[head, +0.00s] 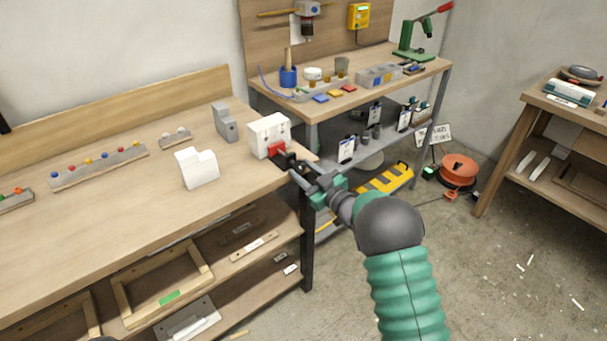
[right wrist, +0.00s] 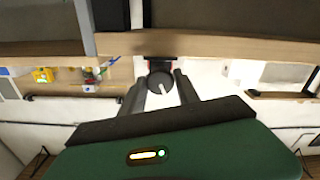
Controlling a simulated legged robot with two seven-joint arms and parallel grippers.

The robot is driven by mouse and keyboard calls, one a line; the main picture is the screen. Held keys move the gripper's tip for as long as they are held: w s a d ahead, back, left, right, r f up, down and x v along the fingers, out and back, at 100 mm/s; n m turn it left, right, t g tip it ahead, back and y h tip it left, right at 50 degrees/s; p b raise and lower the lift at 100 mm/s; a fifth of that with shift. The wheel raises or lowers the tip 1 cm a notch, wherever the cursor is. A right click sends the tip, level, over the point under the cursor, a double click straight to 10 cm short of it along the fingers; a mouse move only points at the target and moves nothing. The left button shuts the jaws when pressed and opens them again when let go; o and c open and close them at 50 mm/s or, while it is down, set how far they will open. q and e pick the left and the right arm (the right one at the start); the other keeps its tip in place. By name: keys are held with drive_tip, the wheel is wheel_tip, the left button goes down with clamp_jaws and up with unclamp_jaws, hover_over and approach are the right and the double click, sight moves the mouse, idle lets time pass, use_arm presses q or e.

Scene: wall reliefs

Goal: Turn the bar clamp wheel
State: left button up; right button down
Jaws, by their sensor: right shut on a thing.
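The bar clamp (head: 277,150), with a red part and dark jaws, sits at the right front corner of the workbench, against a white block (head: 268,133). Its wheel (right wrist: 160,83) is a dark round knob with a white mark, seen in the right wrist view between my fingers. My right gripper (head: 297,170) reaches in from the lower right and is shut on the wheel at the bench edge. It also shows in the right wrist view (right wrist: 159,92), one finger on each side of the wheel. In the head view the wheel is mostly hidden by the gripper.
On the workbench (head: 120,215) stand a white shaped block (head: 197,168), a grey block (head: 225,123) and a rack of coloured knobs (head: 98,164). A second bench (head: 360,85) with tools stands behind. A cable reel (head: 459,170) lies on the open floor at right.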

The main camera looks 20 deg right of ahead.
drive_tip(key=n+b, duration=0.3)
drive_tip(key=n, duration=0.2)
drive_tip(key=n+b, duration=0.4)
drive_tip(key=n, duration=0.2)
drive_tip(key=shift+a+f, duration=0.1)
drive_tip(key=n+b, duration=0.8)
drive_tip(key=shift+f, duration=0.25)
drive_tip(key=shift+a+n+b, duration=0.1)
drive_tip(key=shift+n+b, duration=1.6)
drive_tip(key=shift+n, duration=0.1)
drive_tip(key=c, duration=1.2)
unclamp_jaws()
drive_tip(key=o, duration=0.3)
drive_tip(key=shift+w, duration=0.1)
drive_tip(key=shift+r, duration=0.15)
